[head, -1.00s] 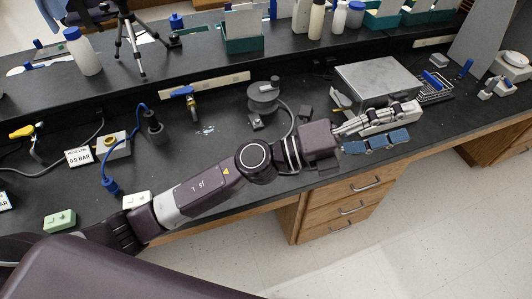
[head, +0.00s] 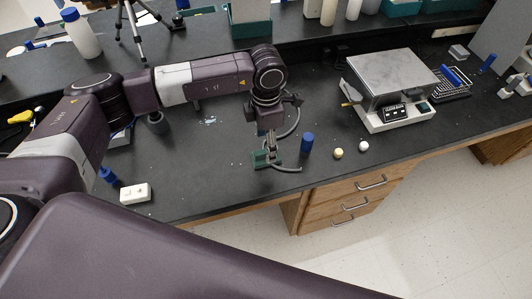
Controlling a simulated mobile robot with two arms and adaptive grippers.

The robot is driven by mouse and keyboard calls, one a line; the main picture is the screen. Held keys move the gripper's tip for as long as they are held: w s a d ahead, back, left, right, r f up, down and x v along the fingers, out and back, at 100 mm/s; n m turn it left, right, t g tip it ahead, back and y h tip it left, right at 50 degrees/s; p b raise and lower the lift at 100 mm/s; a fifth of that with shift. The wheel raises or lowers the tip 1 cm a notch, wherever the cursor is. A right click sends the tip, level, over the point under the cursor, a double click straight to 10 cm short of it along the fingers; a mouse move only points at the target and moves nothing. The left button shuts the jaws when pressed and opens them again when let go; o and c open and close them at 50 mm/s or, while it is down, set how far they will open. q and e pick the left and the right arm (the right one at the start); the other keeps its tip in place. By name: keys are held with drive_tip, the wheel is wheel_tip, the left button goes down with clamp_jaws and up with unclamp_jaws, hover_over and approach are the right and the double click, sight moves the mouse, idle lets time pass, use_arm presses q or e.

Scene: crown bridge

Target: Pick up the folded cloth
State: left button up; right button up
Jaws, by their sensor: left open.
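My right gripper is not in view.
A hotplate-like device (head: 398,115) is farther right, before a wire rack (head: 462,87). A white box (head: 135,194) lies left. Bare bench lies between.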

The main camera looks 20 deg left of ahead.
sight(265, 151)
use_arm(q)
wheel_tip(265, 151, down, 6)
drive_tip(key=shift+w+a+r+p, duration=0.15)
drive_tip(key=shift+r+p, duration=0.1)
drive_tip(key=shift+p, duration=0.75)
drive_tip(key=shift+f, duration=0.3)
drive_tip(key=shift+c, duration=0.6)
drive_tip(key=c, duration=1.1)
drive_tip(key=shift+r, duration=0.15)
drive_tip(key=shift+r+b, duration=1.95)
drive_tip(key=shift+r, duration=8)
